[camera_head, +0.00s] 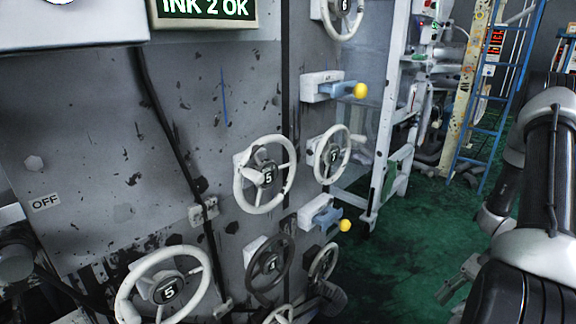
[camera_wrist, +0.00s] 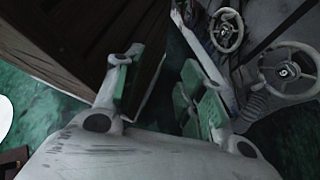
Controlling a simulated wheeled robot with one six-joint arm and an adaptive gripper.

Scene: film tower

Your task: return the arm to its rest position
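My arm (camera_head: 543,185) shows at the right edge of the head view, with dark links and pale joints, folded downward. My gripper (camera_wrist: 163,88) shows in the wrist view with its two pale fingers well apart and their greenish pads facing each other. Nothing is between the fingers. In the head view only a grey part of the gripper end shows beside the lower arm, partly hidden by the arm. No handwheel or lever touches the fingers in the wrist view.
A grey panel (camera_head: 110,110) fills the left, with white handwheels (camera_head: 291,178) and yellow-knobbed levers (camera_head: 337,89). A blue ladder (camera_head: 507,75) stands at the back right. Green floor (camera_head: 425,225) lies open between panel and arm. In the wrist view, a dark brown slatted surface (camera_wrist: 75,40) is close by.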

